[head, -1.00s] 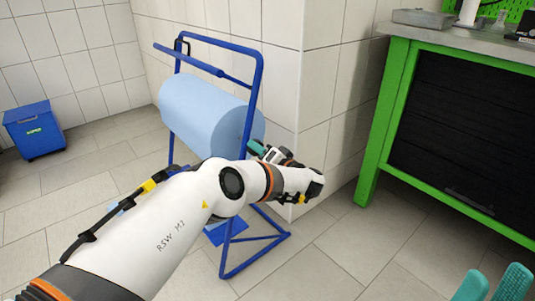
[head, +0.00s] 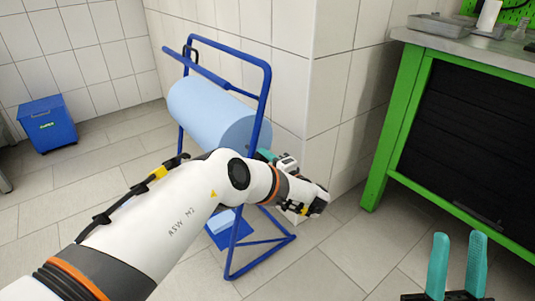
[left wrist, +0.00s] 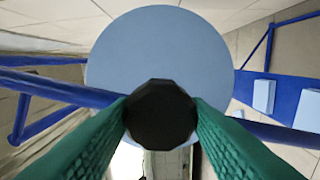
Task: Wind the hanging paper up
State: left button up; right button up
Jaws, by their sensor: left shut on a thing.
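The light blue paper roll (head: 210,108) lies level in a blue tube-frame stand (head: 262,95) by the wall corner. Its round end face (left wrist: 160,45) fills the upper middle of the left wrist view. A black knob (left wrist: 160,113) sits at that end. My left gripper (head: 264,156) is at the roll's near end, its teal fingers shut on the knob from both sides. My left arm hides the roll's underside, so I cannot tell how far paper hangs. My right gripper (head: 457,238) is open and empty at the bottom right, away from the stand.
A blue bin (head: 47,125) stands at the left wall. A green-framed workbench (head: 395,125) with a dark shutter stands at the right. The stand's blue base plate (head: 222,236) carries a light blue piece. Tiled floor between stand and bench is clear.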

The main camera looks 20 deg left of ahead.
pick_arm(q)
jog(key=shift+r+m+p, duration=0.15)
jog(key=shift+m+p, duration=0.25)
jog(key=shift+p, duration=0.05)
pick_arm(e)
jog(key=w+f+g+h, duration=0.1)
jog(key=w+f+g, duration=0.2)
jog(key=w, duration=0.2)
jog(key=shift+w+a+f+g+h, duration=0.2)
jog(key=shift+a+f+g+h, duration=0.1)
jog(key=shift+f+g, duration=0.1)
pick_arm(q)
jog(key=shift+w, duration=0.1)
jog(key=o, duration=1.4)
